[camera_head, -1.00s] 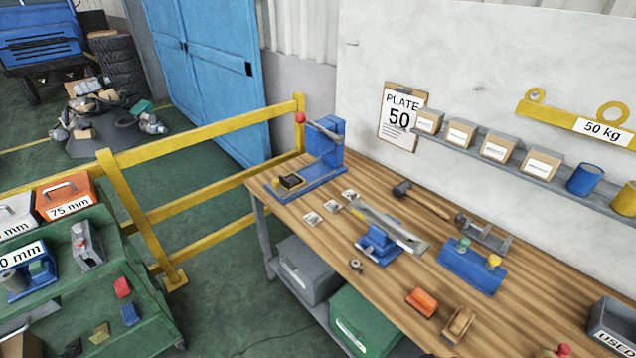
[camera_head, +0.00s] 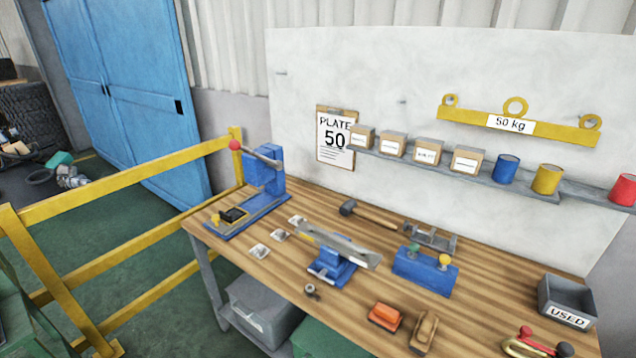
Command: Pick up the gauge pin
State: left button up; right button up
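A blue block (camera_head: 424,273) stands on the wooden workbench (camera_head: 345,318), right of its middle. A green-topped pin (camera_head: 414,248) and a yellow-topped pin (camera_head: 445,260) stand upright in it. Either could be a gauge pin; no label on them can be read, so I cannot tell which. A metal bar (camera_head: 340,247) lies on a blue stand (camera_head: 332,268) to the left of the block. Neither of my grippers is in view.
A blue press (camera_head: 263,170) stands at the bench's left end. A mallet (camera_head: 370,215), an orange block (camera_head: 384,316), a wooden block (camera_head: 424,331) and a grey "USED" bin (camera_head: 567,299) are on the bench. A yellow railing (camera_head: 130,182) stands left of it.

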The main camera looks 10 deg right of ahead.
aim_at(415, 248)
jog(key=i+j, duration=0.35)
jog(key=i, duration=0.15)
jog(key=i+j, duration=0.4)
jog(key=z, duration=1.65)
jog(key=i+j, duration=0.05)
